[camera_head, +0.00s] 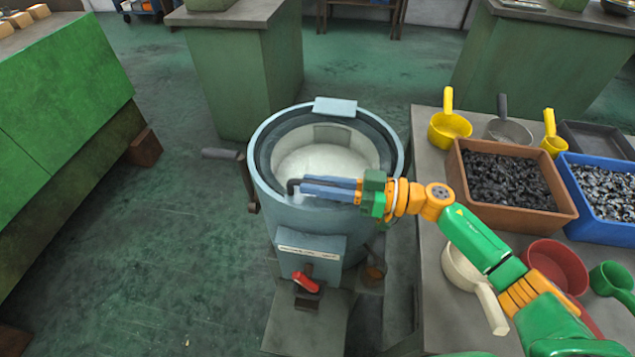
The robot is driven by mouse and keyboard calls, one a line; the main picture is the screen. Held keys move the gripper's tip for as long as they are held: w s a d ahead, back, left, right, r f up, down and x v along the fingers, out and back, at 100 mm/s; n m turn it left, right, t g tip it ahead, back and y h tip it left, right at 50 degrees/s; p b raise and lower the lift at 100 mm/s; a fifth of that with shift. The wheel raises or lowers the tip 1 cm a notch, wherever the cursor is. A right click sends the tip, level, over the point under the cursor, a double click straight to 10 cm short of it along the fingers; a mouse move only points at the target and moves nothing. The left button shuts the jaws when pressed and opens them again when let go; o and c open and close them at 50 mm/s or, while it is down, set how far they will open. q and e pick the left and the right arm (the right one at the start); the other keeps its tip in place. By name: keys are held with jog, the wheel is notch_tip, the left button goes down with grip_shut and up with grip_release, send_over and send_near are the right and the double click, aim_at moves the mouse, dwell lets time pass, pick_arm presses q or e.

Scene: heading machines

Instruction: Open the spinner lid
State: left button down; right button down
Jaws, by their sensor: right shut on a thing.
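The spinner (268,215) is a pale blue-grey round drum in the middle of the head view. Its top has a dark ring (264,150) around a pale round middle (325,160), and a light hinge-like block (335,107) sits at the back rim. I cannot tell whether the pale middle is a see-through lid or the drum's inside. My right gripper (308,189) reaches in from the right over the front rim. Its blue fingers are shut on a small dark handle (292,187) at the front left of the top. My left gripper is not in view.
A dark lever (220,153) sticks out left of the spinner. A red switch (305,282) is on its front. The right table holds a brown bin (470,205), a blue bin (590,232) and several scoops. Open floor lies to the left, before a green cabinet (75,90).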

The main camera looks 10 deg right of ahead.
dwell(0.4)
jog(key=w+d+r+m+p, duration=0.1)
jog(key=w+r+m+p, duration=0.2)
jog(key=r, duration=0.5)
jog(key=w+d+r+m+p, duration=0.2)
jog(key=w+r+m+p, duration=0.2)
jog(key=r, duration=0.5)
jog(key=shift+w+r+p, duration=0.3)
jog(key=shift+w+p, duration=0.7)
jog(key=shift+p, duration=0.75)
